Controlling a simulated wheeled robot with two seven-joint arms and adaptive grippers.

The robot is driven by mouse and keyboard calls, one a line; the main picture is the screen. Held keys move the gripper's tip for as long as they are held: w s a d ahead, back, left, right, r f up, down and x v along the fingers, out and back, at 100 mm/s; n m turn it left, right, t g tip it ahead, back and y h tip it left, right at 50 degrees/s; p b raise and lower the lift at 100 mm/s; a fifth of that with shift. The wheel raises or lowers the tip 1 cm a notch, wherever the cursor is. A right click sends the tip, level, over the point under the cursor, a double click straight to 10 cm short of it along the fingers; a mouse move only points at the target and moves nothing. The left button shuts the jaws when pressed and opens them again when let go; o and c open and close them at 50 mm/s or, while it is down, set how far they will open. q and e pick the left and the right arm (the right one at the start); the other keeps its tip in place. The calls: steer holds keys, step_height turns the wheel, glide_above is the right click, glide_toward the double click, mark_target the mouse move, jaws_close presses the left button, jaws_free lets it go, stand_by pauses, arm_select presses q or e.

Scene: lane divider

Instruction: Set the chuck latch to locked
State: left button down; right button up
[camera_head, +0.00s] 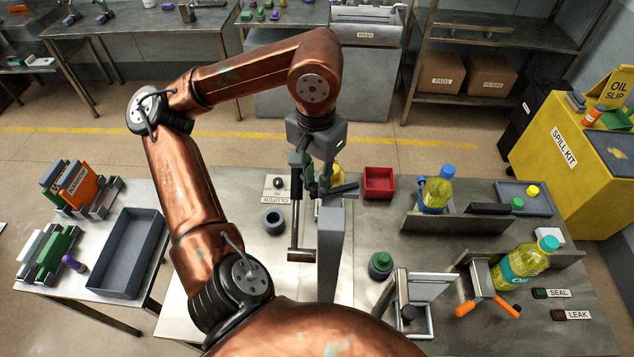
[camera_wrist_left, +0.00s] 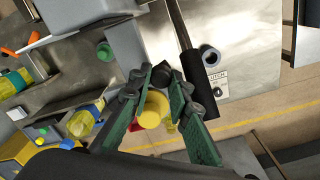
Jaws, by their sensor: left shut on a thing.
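My left gripper (camera_head: 322,188) is over the middle of the workbench, at the top of a tall grey post (camera_head: 331,250). In the left wrist view its green fingers (camera_wrist_left: 161,80) are closed on a small black knob-like part (camera_wrist_left: 162,72), partly hidden by the fingertips. This may be the latch handle, but I cannot tell its position. A small labelled plate with a black knob (camera_head: 278,183) lies behind and left of the post. A lever with a black grip (camera_wrist_left: 196,72) stands beside the gripper. My right gripper is not in view.
A yellow object (camera_wrist_left: 152,110) shows between the fingers, apparently beyond them. A red bin (camera_head: 379,196), bottles (camera_head: 437,190) and a clamp with orange handles (camera_head: 488,305) are to the right. A dark tray (camera_head: 130,285) is at left.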

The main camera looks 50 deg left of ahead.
arm_select(q)
steer(key=c, duration=1.8)
jaws_free()
steer(key=shift+r, duration=3.95)
